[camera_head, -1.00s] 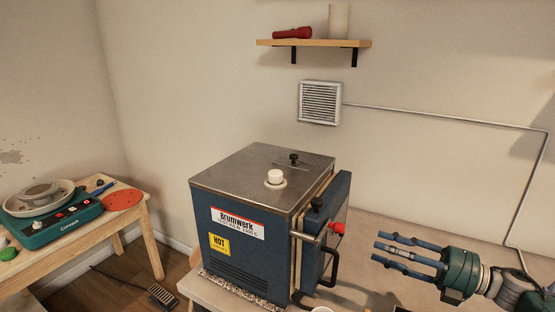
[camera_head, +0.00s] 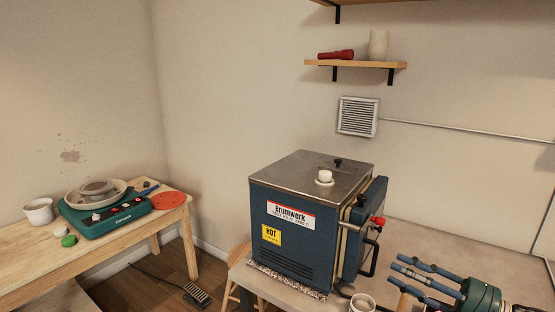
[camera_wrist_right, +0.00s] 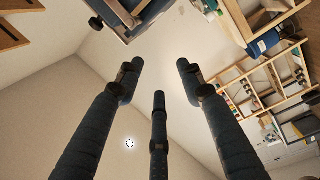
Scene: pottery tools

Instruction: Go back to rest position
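My right gripper (camera_head: 400,269) is at the lower right of the head view, to the right of the kiln and apart from it. Its three blue fingers are spread with nothing between them. In the right wrist view the fingers (camera_wrist_right: 158,76) are also apart and empty. My left gripper is in neither view.
A blue kiln (camera_head: 295,240) with a metal top and red-knobbed door stands on a table (camera_head: 420,237) close to my right gripper. A small cup (camera_head: 362,303) is at its front. A wooden side table (camera_head: 180,207) at left holds a green pottery wheel (camera_head: 105,214). A shelf (camera_head: 355,64) hangs above.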

